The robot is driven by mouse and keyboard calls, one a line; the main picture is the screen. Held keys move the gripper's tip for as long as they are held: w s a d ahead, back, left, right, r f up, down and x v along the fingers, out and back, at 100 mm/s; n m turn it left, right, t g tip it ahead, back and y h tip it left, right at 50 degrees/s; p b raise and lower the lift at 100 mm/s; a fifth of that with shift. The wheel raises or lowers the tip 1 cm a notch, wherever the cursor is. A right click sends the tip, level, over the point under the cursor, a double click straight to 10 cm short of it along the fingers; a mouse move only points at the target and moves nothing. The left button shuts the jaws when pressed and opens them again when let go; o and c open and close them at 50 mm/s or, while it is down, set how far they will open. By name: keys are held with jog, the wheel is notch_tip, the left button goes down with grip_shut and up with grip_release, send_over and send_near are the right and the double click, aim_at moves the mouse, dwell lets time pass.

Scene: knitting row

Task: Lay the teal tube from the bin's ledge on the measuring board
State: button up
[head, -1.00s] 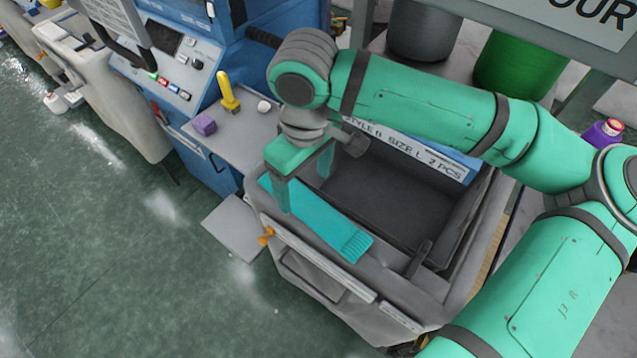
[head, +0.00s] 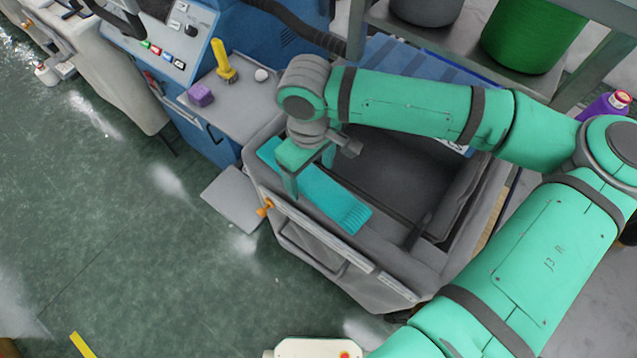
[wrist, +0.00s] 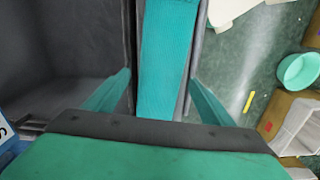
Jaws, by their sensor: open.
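The teal tube (head: 336,199) is a flat ribbed knit strip lying along the front ledge of the grey bin (head: 383,252). It also shows in the wrist view (wrist: 166,55), running up the middle of the picture. My gripper (head: 308,178) is open over the tube, one finger on each side of it, with the left part of the tube under it. In the wrist view the fingers (wrist: 160,92) stand wide apart with the tube between them, not touching it. I cannot make out the measuring board in these views.
The bin's dark hollow (head: 395,170) lies behind the ledge. A blue machine with a grey shelf (head: 235,105) stands at the left, holding a purple block (head: 200,95) and a yellow-handled tool (head: 223,62). A green bin (head: 533,35) is at the back. Green floor is open at the left.

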jog(key=shift+a+f, duration=0.1)
jog(key=shift+f, duration=0.25)
jog(key=shift+s, duration=0.1)
jog(key=shift+c, duration=0.4)
jog(key=c, duration=1.1)
jog(key=shift+o, duration=0.2)
jog(key=shift+r, duration=0.15)
